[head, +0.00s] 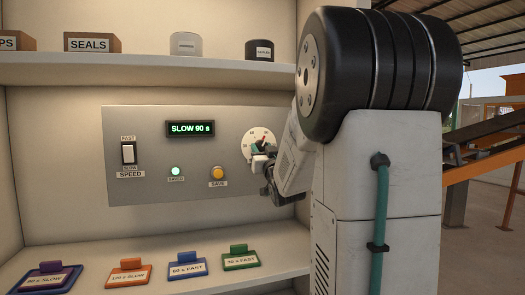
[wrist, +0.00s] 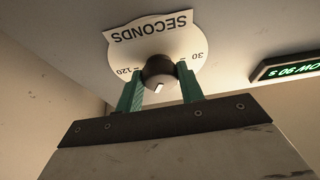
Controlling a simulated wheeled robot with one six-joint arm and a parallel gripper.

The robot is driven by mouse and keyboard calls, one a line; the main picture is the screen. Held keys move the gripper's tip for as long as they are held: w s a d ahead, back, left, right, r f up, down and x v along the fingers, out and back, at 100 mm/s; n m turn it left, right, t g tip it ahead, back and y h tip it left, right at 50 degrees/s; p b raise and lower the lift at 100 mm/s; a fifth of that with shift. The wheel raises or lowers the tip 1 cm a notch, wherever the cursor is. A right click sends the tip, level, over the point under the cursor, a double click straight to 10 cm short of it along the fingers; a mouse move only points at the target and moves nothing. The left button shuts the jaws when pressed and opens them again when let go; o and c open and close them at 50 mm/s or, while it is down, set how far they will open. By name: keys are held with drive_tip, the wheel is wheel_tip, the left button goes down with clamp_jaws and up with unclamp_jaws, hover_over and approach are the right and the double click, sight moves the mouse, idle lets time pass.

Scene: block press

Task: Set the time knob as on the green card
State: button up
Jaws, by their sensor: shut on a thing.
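The time knob (wrist: 158,70) is a dark round knob with a white mark, on a white dial (head: 256,137) labelled SECONDS in the wrist view. My gripper (wrist: 160,78) is shut on the knob, one green finger on each side; it also shows in the head view (head: 263,150), hiding most of the knob. In the wrist view the white mark is at the knob's lower edge. The display (head: 190,128) reads SLOW 90 s. The green card (head: 240,257) lies on the lower shelf and appears to read 30 s FAST.
On the panel are the speed switch (head: 128,153), a lit green lamp (head: 175,171) and the orange SAVE button (head: 217,173). Blue (head: 187,266), orange (head: 129,272) and purple (head: 45,280) cards lie left of the green one. An upper shelf (head: 150,70) overhangs the panel.

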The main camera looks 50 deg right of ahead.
drive_tip(key=shift+n, duration=0.5)
drive_tip(key=n+y, duration=0.2)
drive_tip(key=n, duration=0.1)
drive_tip(key=n+t+y, duration=0.1)
drive_tip(key=n, duration=0.2)
drive_tip(key=shift+s+d+n+y, duration=0.2)
drive_tip(key=shift+n+y, duration=0.1)
drive_tip(key=shift+y, duration=0.1)
drive_tip(key=n+g+y, duration=0.1)
drive_tip(key=n, duration=0.4)
drive_tip(key=n+y, duration=0.2)
drive_tip(key=n, duration=0.3)
drive_tip(key=n+g+y, duration=0.1)
drive_tip(key=n+y, duration=0.1)
drive_tip(key=n, duration=0.2)
drive_tip(key=shift+d+r+n+g, duration=0.15)
drive_tip(key=shift+r+n+g, duration=0.15)
drive_tip(key=shift+r+n, duration=0.1)
drive_tip(key=n+g, duration=0.2)
drive_tip(key=n, duration=0.3)
drive_tip(key=shift+r, duration=0.2)
drive_tip(key=o, duration=1)
